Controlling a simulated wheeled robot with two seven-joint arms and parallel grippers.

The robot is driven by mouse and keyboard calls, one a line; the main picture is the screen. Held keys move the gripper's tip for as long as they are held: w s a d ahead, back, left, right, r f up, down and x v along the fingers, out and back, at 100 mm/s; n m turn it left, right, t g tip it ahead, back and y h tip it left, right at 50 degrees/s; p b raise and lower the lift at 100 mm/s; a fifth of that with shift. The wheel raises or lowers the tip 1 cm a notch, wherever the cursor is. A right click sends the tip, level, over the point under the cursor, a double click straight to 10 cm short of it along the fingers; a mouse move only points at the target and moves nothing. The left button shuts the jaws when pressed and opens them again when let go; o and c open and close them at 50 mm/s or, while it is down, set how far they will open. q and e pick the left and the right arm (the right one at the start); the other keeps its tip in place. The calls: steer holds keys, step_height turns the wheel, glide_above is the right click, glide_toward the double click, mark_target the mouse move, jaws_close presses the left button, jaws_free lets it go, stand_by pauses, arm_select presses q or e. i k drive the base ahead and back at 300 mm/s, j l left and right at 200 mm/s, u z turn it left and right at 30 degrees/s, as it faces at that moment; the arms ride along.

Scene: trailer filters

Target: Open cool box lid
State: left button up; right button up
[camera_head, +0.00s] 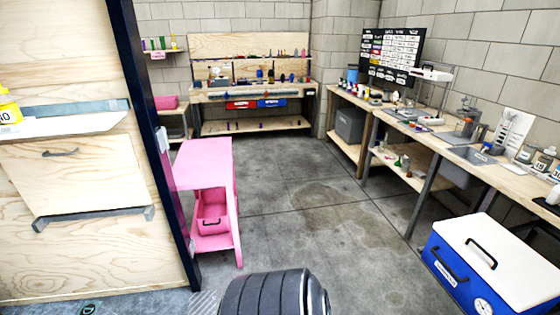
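The cool box (447,262) stands on the floor at the lower right, below the long side bench. Its body is blue and its lid (505,262) is white, with a black handle (481,253) on top. The lid lies flat and looks closed. The front of the body has another dark handle (450,268) and a round white dial (483,306). The bottom of the box is cut off by the picture's edge. Neither of my grippers is in view.
A pink cart (205,160) stands left of centre, beside a dark door post (160,150). A long wooden bench (435,135) with a sink runs along the right wall. A workbench (250,92) stands at the back. The grey floor (330,225) between is clear.

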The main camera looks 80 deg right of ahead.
mark_target(523, 278)
steer(key=z, duration=4.55)
steer(key=i+j+z, duration=0.15)
steer(key=z, duration=0.35)
steer(key=j+z, duration=0.45)
steer(key=i+l, duration=0.05)
steer(key=l, duration=0.05)
